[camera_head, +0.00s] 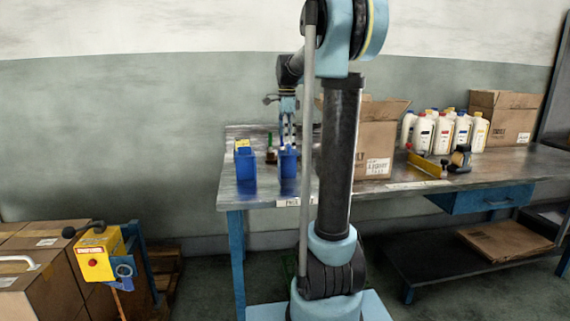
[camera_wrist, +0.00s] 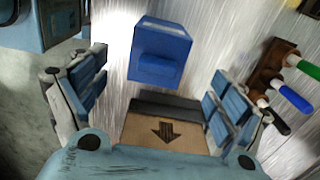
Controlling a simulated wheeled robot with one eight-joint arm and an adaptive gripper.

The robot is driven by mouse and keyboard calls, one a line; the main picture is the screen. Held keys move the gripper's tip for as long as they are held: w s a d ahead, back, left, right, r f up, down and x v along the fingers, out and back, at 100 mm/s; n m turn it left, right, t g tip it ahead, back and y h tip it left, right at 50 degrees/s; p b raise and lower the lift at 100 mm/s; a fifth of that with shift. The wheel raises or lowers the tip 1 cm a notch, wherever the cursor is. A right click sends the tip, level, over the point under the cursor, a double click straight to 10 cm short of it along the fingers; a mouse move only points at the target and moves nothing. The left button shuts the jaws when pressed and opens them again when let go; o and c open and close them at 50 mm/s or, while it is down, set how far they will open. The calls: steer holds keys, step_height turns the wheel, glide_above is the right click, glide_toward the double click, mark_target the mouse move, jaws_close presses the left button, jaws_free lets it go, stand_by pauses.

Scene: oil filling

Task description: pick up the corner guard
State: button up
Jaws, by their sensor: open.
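A blue, block-like piece that I take to be the corner guard (camera_head: 288,164) stands on the table near its left end. In the wrist view the blue piece (camera_wrist: 160,55) lies ahead between my finger lines, with bare metal around it. My gripper (camera_head: 288,143) points down just above it; whether it touches is unclear. In the wrist view my gripper (camera_wrist: 158,95) has its fingers wide apart and nothing is held. A tan patch with a dark arrow (camera_wrist: 162,130) shows low between the fingers; I cannot tell what it is.
A second blue piece (camera_head: 245,168) with a yellow top stands to the left. A brown rack (camera_wrist: 270,68) holds several coloured pens close by.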

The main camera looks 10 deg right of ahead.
mark_target(289, 145)
steer(key=f, duration=0.3)
steer(key=shift+d+f, duration=0.25)
steer(key=shift+d, duration=0.15)
steer(key=shift+f, duration=0.65)
steer(key=shift+s, duration=0.25)
steer(key=c, duration=2)
jaws_close()
steer(key=shift+w+r, duration=0.1)
steer(key=shift+r, duration=0.05)
